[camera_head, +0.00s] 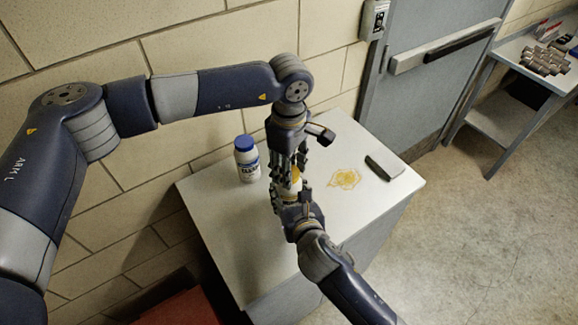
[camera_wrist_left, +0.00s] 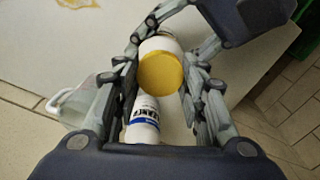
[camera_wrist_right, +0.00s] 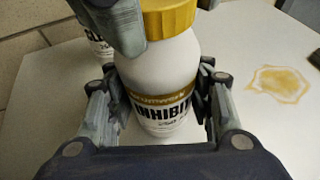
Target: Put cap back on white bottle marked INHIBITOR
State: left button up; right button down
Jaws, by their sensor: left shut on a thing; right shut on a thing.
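The white bottle marked INHIBITOR (camera_wrist_right: 160,85) stands upright on the white cabinet top, with a gold band on its label. My right gripper (camera_head: 290,200) is shut around its body; its fingers show on both sides in the right wrist view (camera_wrist_right: 158,108). The yellow cap (camera_wrist_right: 168,18) is on the bottle's top with no clear gap; I cannot tell whether it is screwed tight. My left gripper (camera_head: 288,165) comes from above and is shut on the cap, which sits between its fingers in the left wrist view (camera_wrist_left: 160,74).
A white bottle with a blue cap (camera_head: 247,160) stands left of the grippers. A yellow puddle (camera_head: 345,179) and a dark grey block (camera_head: 384,167) lie to the right on the cabinet top (camera_head: 225,225). A clear white-handled container (camera_wrist_left: 75,100) shows in the left wrist view.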

pick_arm(q)
jog(key=m, duration=0.3)
pick_arm(e)
jog(key=shift+f, duration=0.1)
pick_arm(q)
jog(key=o, duration=1.2)
jog(key=shift+o, duration=0.2)
notch_tip(320, 180, up, 12)
pick_arm(e)
jog(key=c, duration=0.7)
grip_release()
